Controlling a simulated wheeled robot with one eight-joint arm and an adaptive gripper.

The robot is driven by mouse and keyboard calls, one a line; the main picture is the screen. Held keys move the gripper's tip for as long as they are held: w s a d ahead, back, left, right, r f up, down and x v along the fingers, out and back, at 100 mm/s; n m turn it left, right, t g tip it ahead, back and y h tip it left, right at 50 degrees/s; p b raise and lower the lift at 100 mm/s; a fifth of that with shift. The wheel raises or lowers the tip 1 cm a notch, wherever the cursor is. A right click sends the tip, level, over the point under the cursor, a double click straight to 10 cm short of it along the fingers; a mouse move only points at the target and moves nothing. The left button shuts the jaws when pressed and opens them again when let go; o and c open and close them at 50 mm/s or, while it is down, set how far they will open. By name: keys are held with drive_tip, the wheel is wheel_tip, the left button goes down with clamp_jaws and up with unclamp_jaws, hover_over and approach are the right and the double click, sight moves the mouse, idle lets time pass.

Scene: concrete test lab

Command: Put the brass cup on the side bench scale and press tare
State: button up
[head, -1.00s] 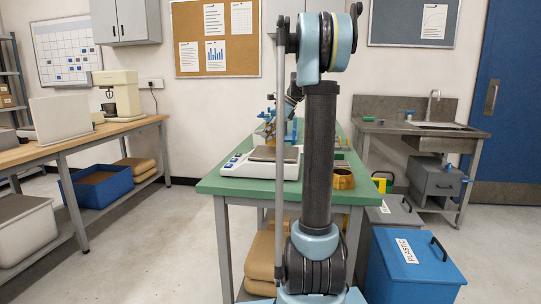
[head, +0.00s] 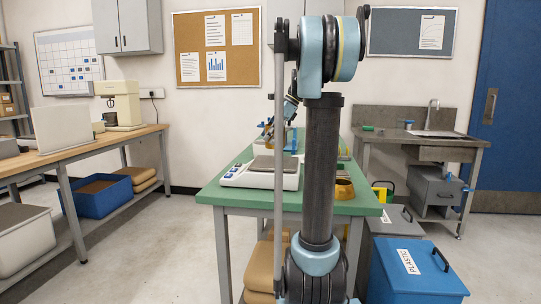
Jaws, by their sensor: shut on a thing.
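A white bench scale (head: 262,174) with a dark flat pan and blue buttons stands on the green-topped bench (head: 225,204), near its left edge. The pan looks empty. My arm stands upright in front and hides the middle of the bench. My gripper (head: 268,128) is small and partly hidden behind my arm, beyond the scale. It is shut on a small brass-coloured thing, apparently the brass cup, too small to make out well. A larger brass-coloured round thing (head: 344,189) sits on the bench right of my arm, partly hidden.
A blue plastic bin (head: 405,275) and a grey bin (head: 392,222) stand right of the bench. A sink unit (head: 440,134) is behind them. A wooden bench (head: 85,146) runs along the left, with open floor between the benches.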

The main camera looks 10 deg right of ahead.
drive_tip(key=shift+f, duration=3)
drive_tip(key=o, duration=1.5)
drive_tip(key=shift+o, duration=0.2)
drive_tip(key=v, duration=1.2)
